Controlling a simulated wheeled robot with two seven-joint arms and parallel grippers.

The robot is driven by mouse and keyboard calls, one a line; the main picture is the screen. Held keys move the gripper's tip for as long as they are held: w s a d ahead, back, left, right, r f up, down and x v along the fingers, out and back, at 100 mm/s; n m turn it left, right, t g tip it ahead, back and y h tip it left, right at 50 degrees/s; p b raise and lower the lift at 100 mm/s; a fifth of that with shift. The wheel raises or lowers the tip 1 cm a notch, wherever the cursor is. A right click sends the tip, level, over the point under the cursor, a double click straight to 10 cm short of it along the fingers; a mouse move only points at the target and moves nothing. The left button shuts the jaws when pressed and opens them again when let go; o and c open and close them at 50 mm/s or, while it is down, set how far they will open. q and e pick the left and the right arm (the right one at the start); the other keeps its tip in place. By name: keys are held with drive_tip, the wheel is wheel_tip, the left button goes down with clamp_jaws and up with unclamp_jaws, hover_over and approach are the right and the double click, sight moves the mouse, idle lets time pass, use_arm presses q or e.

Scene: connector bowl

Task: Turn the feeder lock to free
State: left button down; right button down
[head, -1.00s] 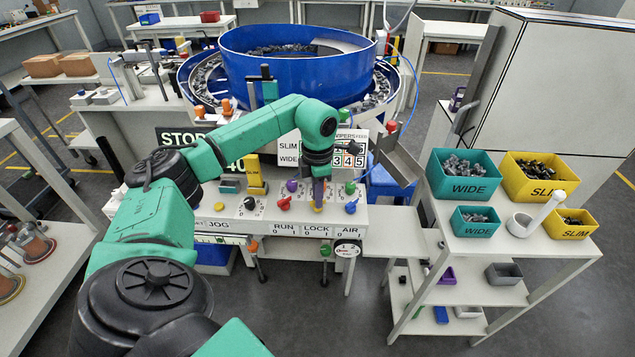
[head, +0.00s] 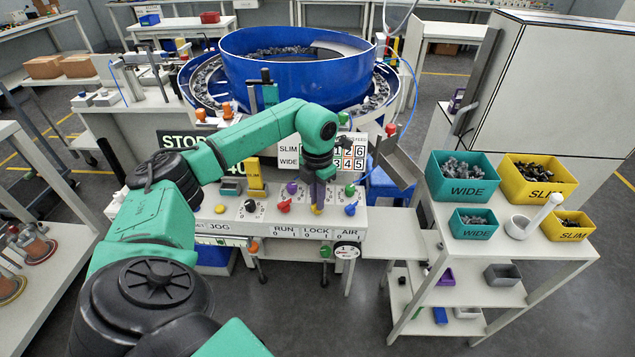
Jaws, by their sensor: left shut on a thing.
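The feeder lock knob (head: 317,211) is a small yellow knob on the white control panel (head: 232,222), above the LOCK label (head: 316,233). My left gripper (head: 317,206) points straight down and is shut on this knob. The fingers and wrist hide most of the knob, so I cannot tell which way it points. My right gripper is not in view.
A red knob (head: 284,206) sits left of the gripper and a blue knob (head: 351,209) right of it, both close. The blue bowl feeder (head: 290,72) stands behind. Teal WIDE bins (head: 463,189) and yellow SLIM bins (head: 540,193) stand on the right-hand table.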

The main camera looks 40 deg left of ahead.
use_arm(q)
drive_tip(key=shift+w+r, duration=0.15)
drive_tip(key=shift+r, duration=0.05)
drive_tip(key=c, duration=0.9)
unclamp_jaws()
drive_tip(key=shift+f, duration=0.1)
wheel_tip(320, 180, up, 15)
drive_tip(key=shift+f, duration=0.15)
